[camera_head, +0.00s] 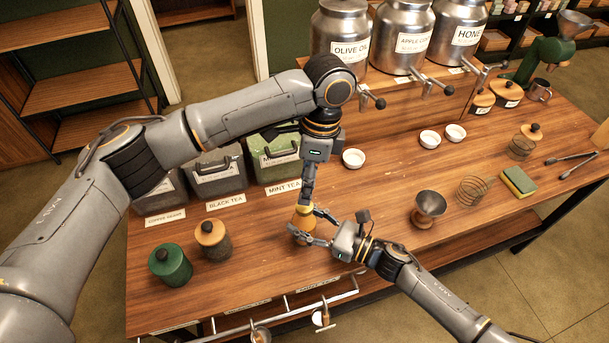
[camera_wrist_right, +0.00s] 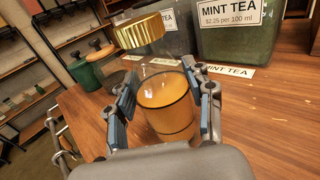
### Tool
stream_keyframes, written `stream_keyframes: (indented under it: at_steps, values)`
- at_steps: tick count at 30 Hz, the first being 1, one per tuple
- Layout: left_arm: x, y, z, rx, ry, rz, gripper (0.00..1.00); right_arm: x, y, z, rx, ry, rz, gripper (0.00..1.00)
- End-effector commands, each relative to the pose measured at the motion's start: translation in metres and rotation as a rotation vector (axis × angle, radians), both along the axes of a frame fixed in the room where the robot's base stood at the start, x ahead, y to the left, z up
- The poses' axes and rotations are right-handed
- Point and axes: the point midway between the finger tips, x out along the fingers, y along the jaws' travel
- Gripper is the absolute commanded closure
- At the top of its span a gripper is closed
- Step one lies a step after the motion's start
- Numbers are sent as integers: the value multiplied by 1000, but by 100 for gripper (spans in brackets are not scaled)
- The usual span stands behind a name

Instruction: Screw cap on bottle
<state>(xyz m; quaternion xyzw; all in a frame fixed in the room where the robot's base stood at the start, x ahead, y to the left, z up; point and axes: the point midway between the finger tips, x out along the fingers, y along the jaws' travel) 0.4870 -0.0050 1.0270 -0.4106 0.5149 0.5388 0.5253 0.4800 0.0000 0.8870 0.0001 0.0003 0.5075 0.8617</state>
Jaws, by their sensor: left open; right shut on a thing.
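A glass bottle with orange contents (camera_wrist_right: 167,105) stands near the front of the wooden counter. It also shows in the head view (camera_head: 303,223), partly hidden by my grippers. My right gripper (camera_wrist_right: 165,100) is shut on its sides; its arm comes in from the lower right in the head view (camera_head: 312,233). A ribbed gold cap (camera_wrist_right: 140,31) is at the bottle's top, above a clear glass part. I cannot tell whether it is threaded on. My left gripper (camera_head: 307,204) points down over the cap, open; its fingertips are partly hidden.
Green (camera_head: 170,264) and orange-lidded (camera_head: 212,238) jars stand to the left. Tea bins, including mint tea (camera_head: 281,158), line the back. A rail (camera_head: 290,305) runs along the front.

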Motion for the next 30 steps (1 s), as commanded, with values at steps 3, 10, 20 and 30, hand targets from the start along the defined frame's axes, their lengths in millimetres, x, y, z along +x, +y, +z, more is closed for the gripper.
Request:
stream_keyframes:
  at_steps: [3,10,20,30]
  values:
    - [0,1,2,8,-47,242,46,-1,0,-1,0,2,1,100]
    - [-1,2,6,14,-124,721,46,-1,0,-1,0,2,1,100]
    - [-4,4,13,15,-196,1407,46,-1,0,-1,0,2,1,100]
    - [-6,5,18,17,-215,1899,46,-1,0,-1,0,2,1,100]
